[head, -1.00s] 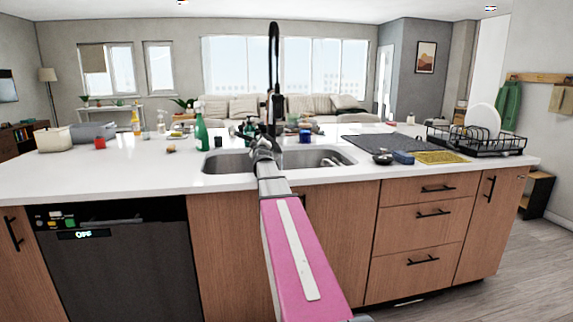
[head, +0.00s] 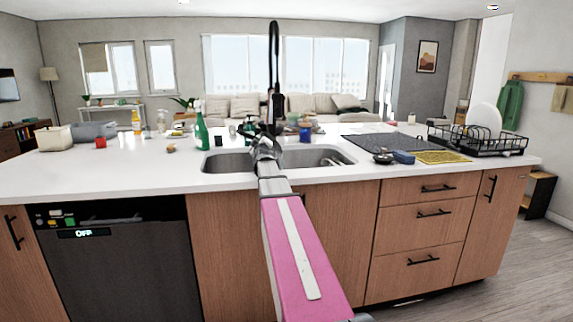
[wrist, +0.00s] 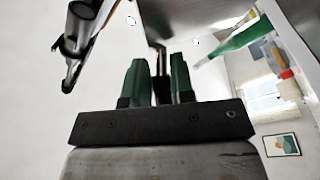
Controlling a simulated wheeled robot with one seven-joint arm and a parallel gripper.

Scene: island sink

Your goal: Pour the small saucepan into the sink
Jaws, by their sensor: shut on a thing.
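The small saucepan shows only in part. In the wrist view its dark handle (wrist: 158,66) stands between the two green fingers of my gripper (wrist: 159,82), which is shut on it. A grey metal surface beyond the fingers may be the pan's body, but its opening and contents cannot be made out. In the head view my arm reaches to the sink (head: 228,161), and my gripper and the pan are mostly hidden by my wrist and the tap. The tap (head: 274,75) is black and tall, and stands behind the basin.
A green bottle (head: 201,132) stands at the sink's left and a blue bottle (head: 305,134) behind it. The counter's left front (head: 120,172) is clear.

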